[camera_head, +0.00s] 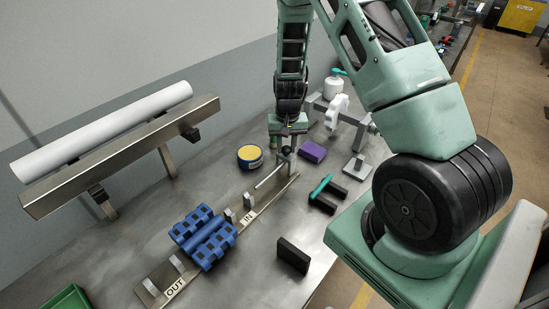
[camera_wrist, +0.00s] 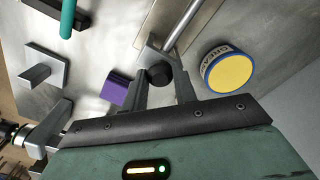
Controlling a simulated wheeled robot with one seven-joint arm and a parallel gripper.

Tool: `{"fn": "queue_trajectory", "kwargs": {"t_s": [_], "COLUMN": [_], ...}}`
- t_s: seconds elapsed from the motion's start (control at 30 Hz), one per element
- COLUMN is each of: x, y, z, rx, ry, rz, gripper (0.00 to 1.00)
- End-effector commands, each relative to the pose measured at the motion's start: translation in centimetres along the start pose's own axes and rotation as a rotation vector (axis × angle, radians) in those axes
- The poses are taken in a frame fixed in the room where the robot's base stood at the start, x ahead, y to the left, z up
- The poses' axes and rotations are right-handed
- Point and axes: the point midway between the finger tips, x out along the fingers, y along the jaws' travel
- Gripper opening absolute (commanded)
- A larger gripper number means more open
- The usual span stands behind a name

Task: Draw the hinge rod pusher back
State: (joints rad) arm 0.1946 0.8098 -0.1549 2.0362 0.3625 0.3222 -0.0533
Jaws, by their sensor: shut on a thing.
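The hinge rod pusher (camera_head: 268,178) is a thin light metal rod lying along the flat metal rail (camera_head: 276,196) near the IN label. It also shows in the wrist view as a rod (camera_wrist: 183,25) with a dark round knob (camera_wrist: 159,75) at its near end. My gripper (camera_head: 287,150) is at the far end of the rail, at the knob end of the pusher. In the wrist view its fingers (camera_wrist: 163,82) are shut on the pusher's knob end. The blue hinged belt pieces (camera_head: 203,236) lie across the rail between the IN and OUT labels.
A yellow-topped tin (camera_head: 250,156) stands just left of my gripper, and a purple block (camera_head: 313,151) lies to its right. A teal-handled tool (camera_head: 321,187) and a black block (camera_head: 293,255) lie right of the rail. A white roll (camera_head: 100,131) rests on a raised beam at left.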

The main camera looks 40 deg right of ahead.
Motion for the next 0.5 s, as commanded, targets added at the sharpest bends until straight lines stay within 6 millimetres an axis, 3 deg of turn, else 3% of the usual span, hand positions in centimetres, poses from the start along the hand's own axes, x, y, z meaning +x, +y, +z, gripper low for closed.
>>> {"fn": "queue_trajectory", "kwargs": {"t_s": [0.33, 0.37, 0.4, 0.43, 0.5], "x": [-0.11, -0.11, -0.11, -0.11, -0.09], "y": [0.48, 0.49, 0.48, 0.45, 0.41], "z": [-0.54, -0.55, -0.54, -0.52, -0.46], "rx": [0.001, 0.001, 0.001, 0.001, 0.000], "ry": [0.007, 0.008, 0.008, 0.007, 0.006], "rz": [0.002, 0.002, 0.002, 0.002, 0.002], "gripper": [0.00, 0.33, 0.45, 0.50, 0.50]}}
